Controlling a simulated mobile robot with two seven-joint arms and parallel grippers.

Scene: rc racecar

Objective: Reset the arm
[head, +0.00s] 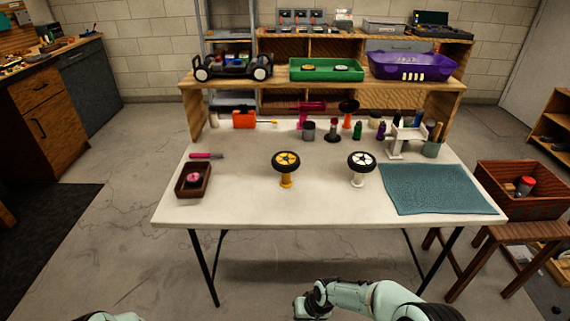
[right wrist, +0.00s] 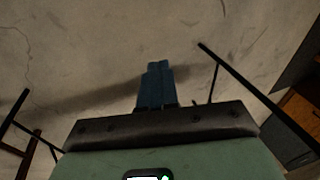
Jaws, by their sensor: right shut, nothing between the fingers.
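My right gripper (right wrist: 158,67) shows in the right wrist view with its two blue fingers pressed together and nothing between them. Bare concrete floor lies beyond the fingertips. In the head view my right arm (head: 360,295) reaches in along the bottom edge, in front of the table and below its top, bent toward the left. The right fingers cannot be made out there. Only a small piece of my left arm (head: 108,316) shows at the bottom left edge. My left gripper is out of view.
A white table (head: 320,203) carries a yellow-hub wheel (head: 286,160) and a white-hub wheel (head: 361,161) on stands, a brown tray (head: 193,194) and a teal mat (head: 430,190). A shelf behind holds a car chassis, green tray and purple car body. The table's front middle is clear.

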